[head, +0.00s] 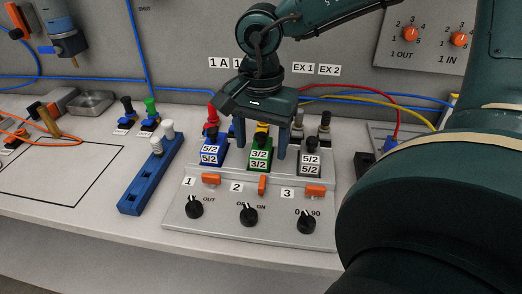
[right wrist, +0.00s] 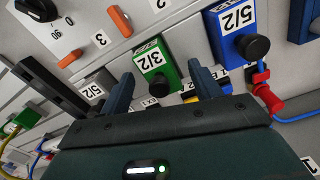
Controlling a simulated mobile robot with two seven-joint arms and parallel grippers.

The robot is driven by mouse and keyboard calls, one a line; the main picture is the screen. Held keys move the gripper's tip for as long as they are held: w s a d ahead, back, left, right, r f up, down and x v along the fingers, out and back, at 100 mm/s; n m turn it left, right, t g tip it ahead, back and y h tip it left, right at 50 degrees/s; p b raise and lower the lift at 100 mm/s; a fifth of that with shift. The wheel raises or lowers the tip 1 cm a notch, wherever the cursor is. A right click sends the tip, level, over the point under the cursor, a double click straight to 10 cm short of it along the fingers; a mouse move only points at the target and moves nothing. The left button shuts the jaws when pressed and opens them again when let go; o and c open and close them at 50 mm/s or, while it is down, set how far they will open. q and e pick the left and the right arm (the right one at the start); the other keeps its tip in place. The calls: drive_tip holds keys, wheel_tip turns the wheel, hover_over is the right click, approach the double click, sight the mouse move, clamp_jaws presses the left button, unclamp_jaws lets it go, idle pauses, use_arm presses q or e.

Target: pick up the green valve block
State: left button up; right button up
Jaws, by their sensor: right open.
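The green valve block (head: 260,155), labelled 3/2, sits in the middle of the grey panel base, between a blue block (head: 212,154) and a grey block (head: 311,160), both labelled 5/2. My right gripper (head: 260,150) is open above it, with one finger on each side of the green block. In the right wrist view the green block (right wrist: 156,66) shows between the two open fingers of my right gripper (right wrist: 160,85). I cannot tell whether the fingers touch it. The rear of the block is hidden by the gripper. My left gripper is not in view.
Black knobs (head: 248,214) and orange switches (head: 211,179) line the panel front. A blue rack (head: 150,176) with white pegs stands left. Red and yellow hoses (head: 392,103) run at the right. The bench at far left has free room inside a black outline (head: 60,172).

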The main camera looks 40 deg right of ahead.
sight(261, 134)
drive_tip(key=shift+f, duration=0.45)
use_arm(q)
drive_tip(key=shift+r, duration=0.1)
use_arm(e)
drive_tip(key=shift+r, duration=0.1)
drive_tip(key=c, duration=1.2)
wheel_tip(261, 134, up, 10)
drive_tip(key=shift+f+p, duration=0.15)
drive_tip(key=shift+p, duration=0.6)
drive_tip(key=shift+c, duration=0.8)
drive_tip(key=shift+r, duration=0.55)
use_arm(q)
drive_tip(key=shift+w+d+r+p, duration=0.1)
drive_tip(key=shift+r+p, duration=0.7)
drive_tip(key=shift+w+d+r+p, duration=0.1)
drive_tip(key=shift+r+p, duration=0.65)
drive_tip(key=shift+p, duration=0.05)
use_arm(e)
drive_tip(key=shift+r, duration=1.6)
